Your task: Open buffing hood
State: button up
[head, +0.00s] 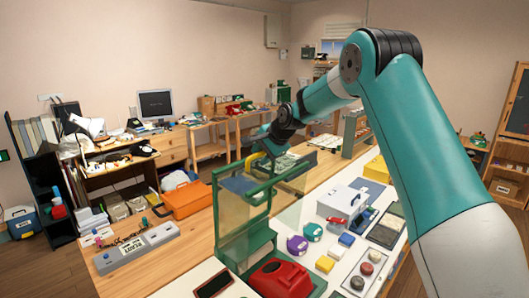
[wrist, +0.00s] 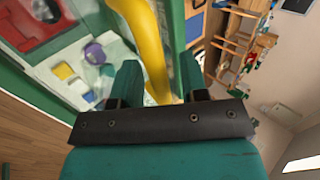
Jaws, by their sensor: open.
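The buffing hood (head: 216,215) has a green frame with clear panels and stands on the workbench in the middle of the head view. Its yellow handle (wrist: 150,40) is large in the wrist view, a curved bar running down between my two fingers. My gripper (wrist: 158,82) is open, with a green finger on each side of the handle; I cannot tell whether either touches it. In the head view my gripper (head: 268,146) is at the top of the hood, and the handle is mostly hidden there.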

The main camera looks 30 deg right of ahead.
jog(key=b+v, duration=0.6)
jog(key=v, duration=1.1)
jog(key=shift+s, duration=0.2)
jog(key=shift+r, duration=0.1)
jog(key=s+a+f+n+g+y+b, duration=0.1)
jog(key=s+a+f+n+b, duration=0.1)
jog(key=s+a+f+n, duration=0.3)
jog(key=s+a+f+n+g+b, duration=0.1)
jog(key=a+f+b, duration=0.15)
jog(key=a, duration=0.45)
jog(key=s+a+f+n+g+b, duration=0.1)
jog(key=s+a+f+n, duration=0.3)
jog(key=s, duration=0.5)
jog(key=s+a+f+n+g+b, duration=0.2)
jog(key=s+a+f+n+b, duration=0.2)
jog(key=s+f, duration=0.5)
jog(key=s+a+f+n+g+b, duration=0.2)
jog(key=s+a+f+n, duration=0.3)
jog(key=s, duration=0.5)
jog(key=f+n, duration=0.1)
jog(key=n, duration=0.1)
jog(key=shift+a+f+n+y, duration=0.2)
jog(key=shift+a+n+y, duration=0.1)
jog(key=shift+a+y, duration=0.1)
jog(key=shift+d, duration=0.1)
